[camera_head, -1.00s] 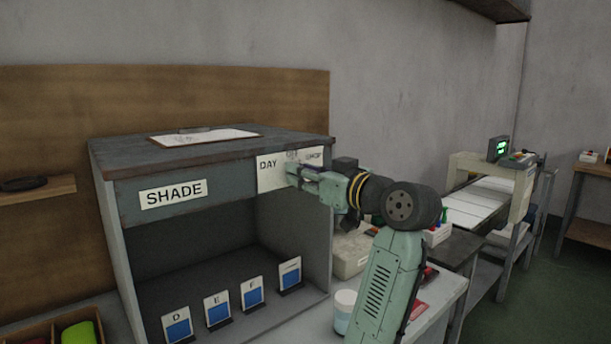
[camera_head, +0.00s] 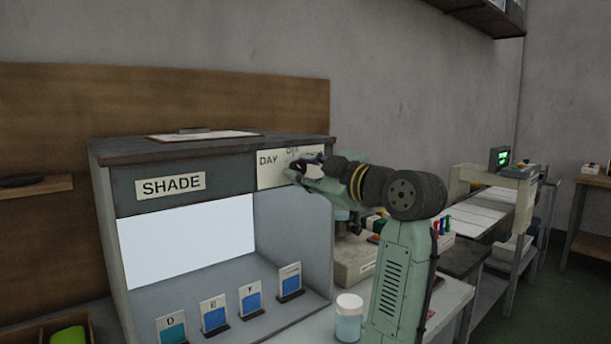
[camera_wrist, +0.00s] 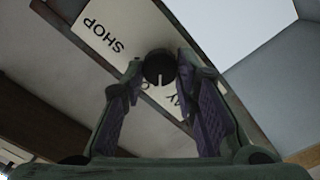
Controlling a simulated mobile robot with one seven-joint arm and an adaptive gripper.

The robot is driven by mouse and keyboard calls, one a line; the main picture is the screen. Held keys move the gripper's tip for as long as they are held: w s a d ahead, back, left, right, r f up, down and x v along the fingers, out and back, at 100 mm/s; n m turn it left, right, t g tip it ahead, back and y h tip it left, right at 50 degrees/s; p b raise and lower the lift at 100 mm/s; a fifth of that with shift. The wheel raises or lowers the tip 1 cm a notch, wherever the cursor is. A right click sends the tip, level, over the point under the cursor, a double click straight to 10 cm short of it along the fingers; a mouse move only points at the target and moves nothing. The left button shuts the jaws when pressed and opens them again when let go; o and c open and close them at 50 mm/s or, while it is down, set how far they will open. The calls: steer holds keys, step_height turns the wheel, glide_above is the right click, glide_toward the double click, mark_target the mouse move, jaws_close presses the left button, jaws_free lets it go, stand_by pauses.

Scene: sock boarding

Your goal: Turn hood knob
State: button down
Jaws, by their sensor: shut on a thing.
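The hood is a dark grey cabinet marked SHADE (camera_head: 170,186), and its inside is lit, with a bright white panel (camera_head: 185,245) at the back. Its cream dial plate (camera_head: 268,172) reads DAY and OFF in the head view; SHOP shows in the wrist view (camera_wrist: 102,32). The round black hood knob (camera_wrist: 159,66) has a white pointer line, which points down in the wrist picture. My gripper (camera_head: 300,168) is at the plate, shut on the knob, with a finger on either side of it. The gripper hides the knob in the head view.
Several small cards with blue or teal patches (camera_head: 215,315) stand on the hood floor. A clipboard (camera_head: 205,135) lies on top. A lidded jar (camera_head: 348,318) stands on the bench beside my arm. A conveyor-like table (camera_head: 480,210) stands at right.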

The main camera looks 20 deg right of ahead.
steer(key=shift+n, duration=0.4)
steer(key=c, duration=1.3)
jaws_free()
steer(key=shift+s, duration=0.15)
steer(key=v, duration=1.1)
steer(key=shift+s+d, duration=0.1)
steer(key=shift+s, duration=0.3)
